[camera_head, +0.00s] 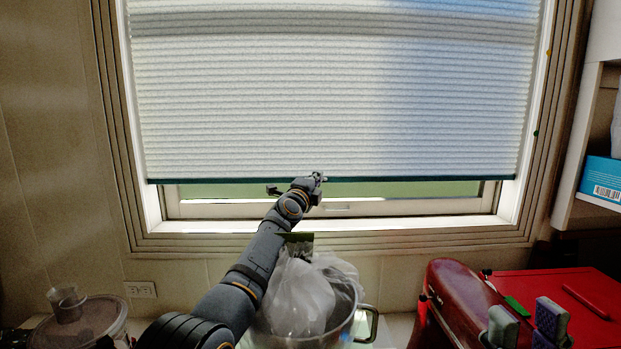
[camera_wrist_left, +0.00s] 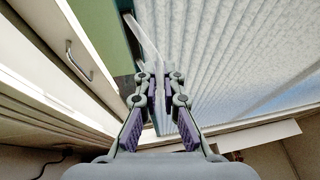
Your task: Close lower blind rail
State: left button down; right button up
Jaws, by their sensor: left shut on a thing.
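A pale pleated blind (camera_head: 330,105) covers most of the window, and its dark lower rail (camera_head: 410,179) hangs roughly level a short way above the sill. A strip of green shows below the rail. My left gripper (camera_head: 317,178) is at the rail, near the middle of its length, and shut on it. In the left wrist view the gripper (camera_wrist_left: 158,78) has its fingers close together at the edge of the blind (camera_wrist_left: 225,60). The exact contact is partly hidden by the fingers.
Below the window stand a metal pot (camera_head: 345,325) with a white bag (camera_head: 298,295) in it, a clear-lidded container (camera_head: 85,322) at left, and red items (camera_head: 565,300) at right. A window handle (camera_wrist_left: 78,62) is beside the gripper. A shelf with a blue box (camera_head: 603,178) is at right.

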pick_arm(q)
jog(key=shift+f, duration=0.1)
jog(key=c, duration=1.5)
grip_release()
jog(key=shift+a, duration=0.1)
